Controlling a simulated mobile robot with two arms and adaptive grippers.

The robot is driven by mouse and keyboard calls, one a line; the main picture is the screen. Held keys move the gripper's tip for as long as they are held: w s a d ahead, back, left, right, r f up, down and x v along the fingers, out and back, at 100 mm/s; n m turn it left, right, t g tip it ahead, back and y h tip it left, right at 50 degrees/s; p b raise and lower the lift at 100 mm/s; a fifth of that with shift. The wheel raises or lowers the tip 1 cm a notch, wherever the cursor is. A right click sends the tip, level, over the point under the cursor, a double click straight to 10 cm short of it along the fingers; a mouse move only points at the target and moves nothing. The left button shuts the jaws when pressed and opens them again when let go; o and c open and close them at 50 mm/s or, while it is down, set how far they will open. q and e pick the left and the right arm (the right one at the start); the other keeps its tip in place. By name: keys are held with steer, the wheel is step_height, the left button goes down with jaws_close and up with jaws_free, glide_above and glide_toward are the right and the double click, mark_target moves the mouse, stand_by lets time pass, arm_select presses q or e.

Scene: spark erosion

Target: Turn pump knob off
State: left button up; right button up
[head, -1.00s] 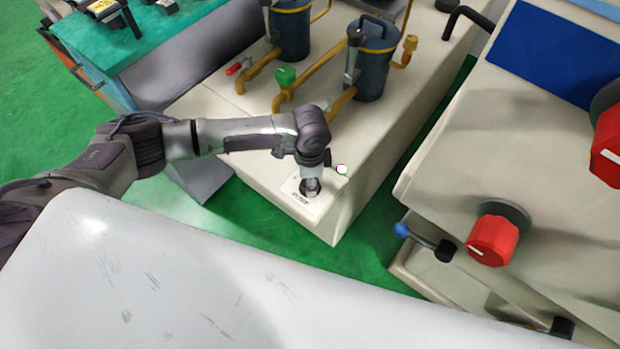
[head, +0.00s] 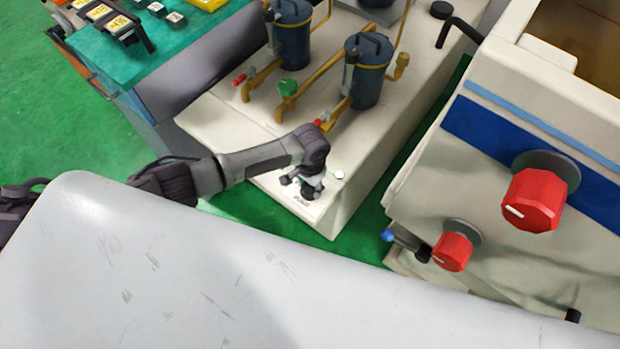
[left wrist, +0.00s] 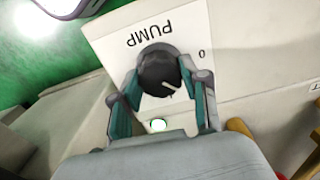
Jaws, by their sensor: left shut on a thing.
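The pump knob (left wrist: 156,70) is black and round with a white pointer line, on a white panel (left wrist: 112,44) lettered PUMP, upside down in the left wrist view. A "0" mark is to the right of the knob; the pointer line slants toward the lower right, away from it. My left gripper (left wrist: 160,80) has its two fingers on opposite sides of the knob and is shut on it. In the head view, my left gripper (head: 306,187) is at the front corner of the cream pump cabinet (head: 240,145), mostly hiding the knob. My right gripper is not in view.
A white round button (head: 339,174) sits beside the gripper. Blue cylinders (head: 367,80) with yellow pipes stand behind it on the cabinet. A machine with red knobs (head: 535,200) is at the right. Green floor (head: 365,235) shows between them.

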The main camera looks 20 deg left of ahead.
mark_target(310, 186)
arm_select(q)
steer(key=n+p, duration=0.1)
steer(key=n, duration=0.1)
steer(key=n+p, duration=0.2)
steer(key=shift+d+r+n, duration=0.1)
steer(key=shift+r+n, duration=0.1)
steer(key=shift+n, duration=0.1)
steer(key=n+p, duration=0.2)
steer(key=n, duration=0.1)
steer(key=shift+f+n+p, duration=0.15)
steer(key=shift+n+p, duration=0.3)
steer(key=shift+n, duration=0.35)
steer(key=shift+w, duration=0.1)
steer(key=o, duration=1.1)
steer(key=shift+o, duration=0.2)
step_height(310, 186, up, 12)
